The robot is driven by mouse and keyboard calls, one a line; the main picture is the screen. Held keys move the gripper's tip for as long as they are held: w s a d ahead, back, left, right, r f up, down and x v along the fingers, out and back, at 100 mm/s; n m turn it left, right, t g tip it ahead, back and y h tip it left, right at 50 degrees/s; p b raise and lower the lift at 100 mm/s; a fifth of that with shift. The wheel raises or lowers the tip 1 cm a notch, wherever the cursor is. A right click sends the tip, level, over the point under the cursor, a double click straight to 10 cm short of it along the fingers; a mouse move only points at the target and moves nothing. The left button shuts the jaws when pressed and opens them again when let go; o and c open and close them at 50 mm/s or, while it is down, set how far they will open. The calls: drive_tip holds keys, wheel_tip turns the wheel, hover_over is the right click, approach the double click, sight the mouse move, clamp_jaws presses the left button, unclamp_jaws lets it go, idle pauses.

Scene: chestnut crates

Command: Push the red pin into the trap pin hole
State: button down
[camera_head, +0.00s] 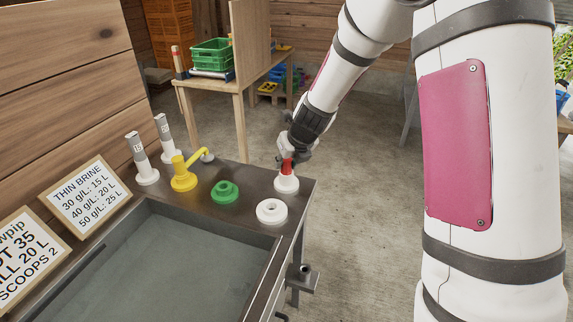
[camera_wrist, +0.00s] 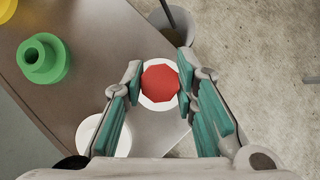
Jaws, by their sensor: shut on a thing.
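The red pin (camera_head: 287,166) is upright between the fingers of my gripper (camera_head: 286,157). It stands directly over a white round base (camera_head: 286,184) at the far right corner of the metal bench. In the wrist view the red pin's faceted top (camera_wrist: 160,83) lies between the two fingertips of my gripper (camera_wrist: 161,80), and the white base (camera_wrist: 158,104) shows as a ring around it. I cannot tell how deep the pin sits in the base. No hole is visible under it. No label names the trap pin hole.
On the bench stand a white ring socket (camera_head: 271,211), a green socket (camera_head: 225,192), a yellow fitting with a handle (camera_head: 184,177) and two white-and-grey posts (camera_head: 141,158). A basin (camera_head: 190,262) takes up the front. Signs lean at left. Floor to the right is clear.

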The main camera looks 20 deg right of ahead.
drive_tip(key=shift+r+p, duration=1.85)
drive_tip(key=shift+r, duration=3.2)
